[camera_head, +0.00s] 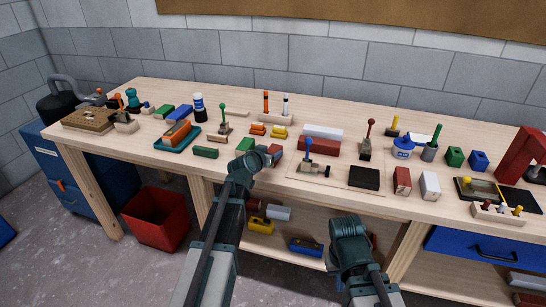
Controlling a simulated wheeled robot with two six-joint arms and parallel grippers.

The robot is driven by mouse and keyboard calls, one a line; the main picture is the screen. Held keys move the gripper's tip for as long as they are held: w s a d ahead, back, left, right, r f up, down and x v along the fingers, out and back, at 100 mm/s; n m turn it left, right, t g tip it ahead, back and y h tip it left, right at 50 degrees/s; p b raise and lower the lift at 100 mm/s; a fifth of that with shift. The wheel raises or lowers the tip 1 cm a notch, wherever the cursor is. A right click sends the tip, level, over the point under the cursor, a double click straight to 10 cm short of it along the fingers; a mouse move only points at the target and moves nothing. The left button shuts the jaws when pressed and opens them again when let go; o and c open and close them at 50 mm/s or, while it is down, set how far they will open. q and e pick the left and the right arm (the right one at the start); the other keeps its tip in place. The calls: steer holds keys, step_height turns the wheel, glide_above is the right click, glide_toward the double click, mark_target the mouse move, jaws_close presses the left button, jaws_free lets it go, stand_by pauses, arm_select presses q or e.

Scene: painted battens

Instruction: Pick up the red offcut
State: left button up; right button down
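A short, dark red painted piece (276,151), which looks like the red offcut, lies near the front of the workbench, left of centre. My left gripper (264,155) reaches over the bench's front edge right beside this piece and hides part of it. I cannot tell whether the fingers touch it or how far apart they are. My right gripper (346,228) hangs in front of the bench, lower than the top and away from the piece. Its fingers are too unclear to judge.
Green pieces (206,152) lie left of my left gripper. A long red batten (320,145), a blue-handled clamp (309,155) and a black block (364,177) lie to the right. A red bin (157,219) is on the floor.

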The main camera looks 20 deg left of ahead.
arm_select(q)
jaws_close()
steer(key=shift+r, duration=0.15)
